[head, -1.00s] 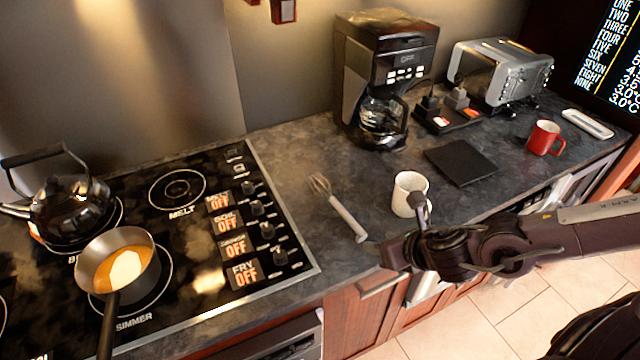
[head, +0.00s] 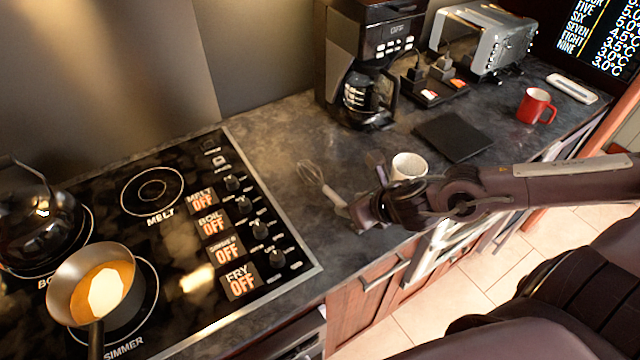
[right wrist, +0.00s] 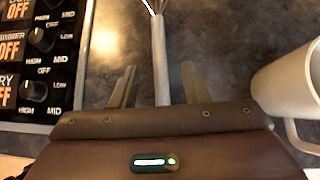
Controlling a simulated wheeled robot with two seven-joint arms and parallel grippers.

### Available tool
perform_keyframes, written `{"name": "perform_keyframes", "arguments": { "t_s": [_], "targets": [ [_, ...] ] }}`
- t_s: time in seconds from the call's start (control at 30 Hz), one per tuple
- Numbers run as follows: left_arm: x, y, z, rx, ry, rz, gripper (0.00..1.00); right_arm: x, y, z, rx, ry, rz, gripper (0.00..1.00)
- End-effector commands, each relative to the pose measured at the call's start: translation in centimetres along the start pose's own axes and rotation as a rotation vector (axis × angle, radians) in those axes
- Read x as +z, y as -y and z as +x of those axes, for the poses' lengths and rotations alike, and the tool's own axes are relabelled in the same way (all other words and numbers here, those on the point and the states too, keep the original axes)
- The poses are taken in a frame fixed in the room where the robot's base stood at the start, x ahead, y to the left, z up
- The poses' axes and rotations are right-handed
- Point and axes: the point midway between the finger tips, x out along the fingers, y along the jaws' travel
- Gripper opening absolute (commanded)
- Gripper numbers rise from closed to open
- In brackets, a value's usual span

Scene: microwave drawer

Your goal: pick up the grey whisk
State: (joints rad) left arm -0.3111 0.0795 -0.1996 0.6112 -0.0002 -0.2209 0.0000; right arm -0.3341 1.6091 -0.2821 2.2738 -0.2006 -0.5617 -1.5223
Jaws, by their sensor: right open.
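The grey whisk (head: 313,176) lies on the dark countertop between the stove and the white mug, its wire head pointing away from me. My right gripper (head: 360,186) is open above the near end of its handle and hides part of it. In the right wrist view the whisk's handle (right wrist: 160,62) runs between the two spread fingers of my right gripper (right wrist: 158,84), with a gap on each side. The wire head is mostly cut off at the top there. My left gripper is not in view.
The white mug (head: 409,166) stands just right of my right gripper and also shows in the right wrist view (right wrist: 290,85). The stove (head: 170,225) with a saucepan (head: 92,280) is on the left. A coffee maker (head: 372,60) and black mat (head: 453,136) are behind.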

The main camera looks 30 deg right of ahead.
Motion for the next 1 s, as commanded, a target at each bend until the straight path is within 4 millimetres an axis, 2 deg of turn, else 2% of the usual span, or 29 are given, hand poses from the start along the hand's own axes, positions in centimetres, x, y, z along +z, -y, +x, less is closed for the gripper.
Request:
{"name": "perform_keyframes", "arguments": {
  "t_s": [0.23,0.5,0.83,1.0],
  "targets": [
    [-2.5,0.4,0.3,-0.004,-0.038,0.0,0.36,0.0,0.0,2.0,0.001,0.004,0.01,0.42],
    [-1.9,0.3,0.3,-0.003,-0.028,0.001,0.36,0.0,0.1,4.2,-0.001,0.002,0.006,0.42],
    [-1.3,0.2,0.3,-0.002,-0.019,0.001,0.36,-0.2,0.0,4.5,0.0,-0.001,0.001,0.42],
    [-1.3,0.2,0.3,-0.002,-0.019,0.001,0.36,-0.1,0.0,4.5,0.0,-0.001,0.002,0.21]
  ]
}}
